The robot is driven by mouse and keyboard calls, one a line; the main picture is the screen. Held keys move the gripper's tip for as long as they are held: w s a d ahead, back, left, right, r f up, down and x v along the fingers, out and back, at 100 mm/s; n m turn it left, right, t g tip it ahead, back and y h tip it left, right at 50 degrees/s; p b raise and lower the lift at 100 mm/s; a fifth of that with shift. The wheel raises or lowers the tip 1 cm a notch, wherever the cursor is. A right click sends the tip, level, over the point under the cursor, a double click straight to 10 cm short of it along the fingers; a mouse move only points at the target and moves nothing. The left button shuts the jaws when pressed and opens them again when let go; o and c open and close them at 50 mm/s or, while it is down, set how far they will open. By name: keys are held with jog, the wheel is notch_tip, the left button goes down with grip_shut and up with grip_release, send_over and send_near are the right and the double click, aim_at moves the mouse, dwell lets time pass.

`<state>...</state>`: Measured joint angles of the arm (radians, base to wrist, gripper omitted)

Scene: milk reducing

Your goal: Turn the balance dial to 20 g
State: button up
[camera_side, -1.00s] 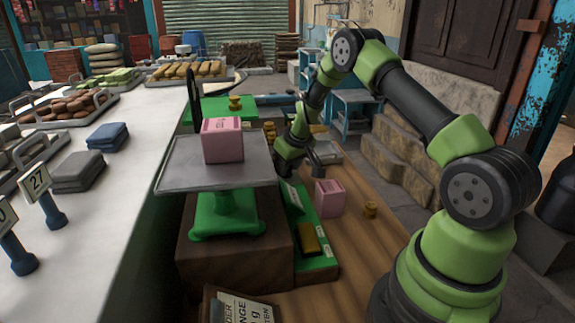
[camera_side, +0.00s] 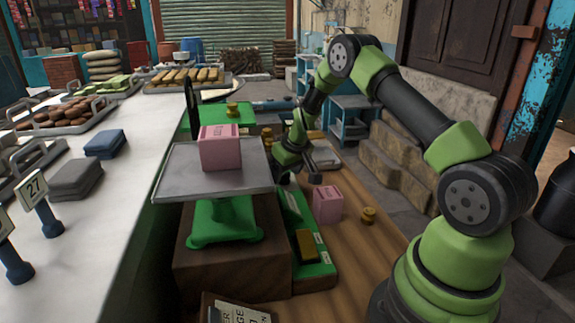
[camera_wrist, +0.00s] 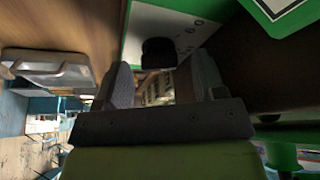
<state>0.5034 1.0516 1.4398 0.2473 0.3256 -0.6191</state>
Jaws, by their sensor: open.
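The balance has a green base (camera_side: 225,222) and a grey metal pan (camera_side: 185,180). A pink box (camera_side: 220,150) stands on the pan. My gripper (camera_side: 305,160) is low at the balance's right side, behind a second pink box in the side view. In the wrist view my gripper (camera_wrist: 160,85) is open, with its two fingers apart. A black knob (camera_wrist: 158,52), which looks like the dial, shows just beyond the gap between the fingertips. It lies against a white, green-edged panel (camera_wrist: 190,30) with markings. I cannot read the dial setting. The side view does not show the dial face.
The second pink box (camera_side: 327,204) and a brass weight (camera_side: 368,215) stand on the wooden table right of the balance. A green tray (camera_side: 318,272) holds a brass block. The white counter (camera_side: 110,220) with trays is at left.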

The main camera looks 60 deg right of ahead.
jog(key=v, duration=0.9)
jog(key=shift+s+r, duration=0.2)
jog(key=shift+r, duration=0.1)
